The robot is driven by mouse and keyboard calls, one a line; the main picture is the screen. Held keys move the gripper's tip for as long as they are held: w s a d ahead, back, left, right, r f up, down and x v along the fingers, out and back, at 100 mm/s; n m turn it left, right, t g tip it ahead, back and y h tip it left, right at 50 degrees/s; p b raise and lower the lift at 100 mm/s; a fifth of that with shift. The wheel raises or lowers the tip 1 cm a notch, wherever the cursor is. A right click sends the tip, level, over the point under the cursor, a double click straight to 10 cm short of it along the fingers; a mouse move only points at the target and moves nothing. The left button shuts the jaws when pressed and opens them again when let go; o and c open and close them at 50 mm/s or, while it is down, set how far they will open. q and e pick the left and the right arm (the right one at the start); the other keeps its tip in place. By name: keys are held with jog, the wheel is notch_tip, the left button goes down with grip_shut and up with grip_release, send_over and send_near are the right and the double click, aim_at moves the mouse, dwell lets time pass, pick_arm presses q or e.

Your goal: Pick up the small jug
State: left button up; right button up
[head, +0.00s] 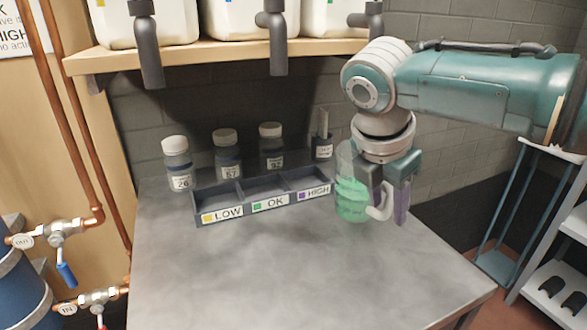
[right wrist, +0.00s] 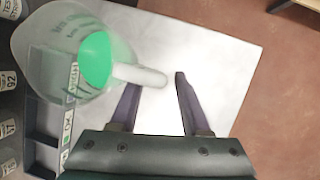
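The small jug (head: 351,203) is clear, with green liquid inside and a white handle, and stands at the right of the tray on the grey worktop. It also shows at the upper left of the right wrist view (right wrist: 62,45). My right gripper (head: 389,207) is beside the jug at its handle (head: 381,208). In the right wrist view its two fingers (right wrist: 158,88) are apart, and the handle end lies near the gap between their tips. I cannot tell whether the fingers touch the handle. My left gripper is out of view.
A dark tray (head: 232,211) labelled LOW, OK and HIGH sits left of the jug. Several lidded bottles (head: 177,162) stand behind it. A shelf (head: 225,54) with white containers overhangs the back. The front of the worktop (head: 270,280) is clear. Copper pipes (head: 63,110) run at left.

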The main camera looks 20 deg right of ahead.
grip_shut()
dwell(1.2)
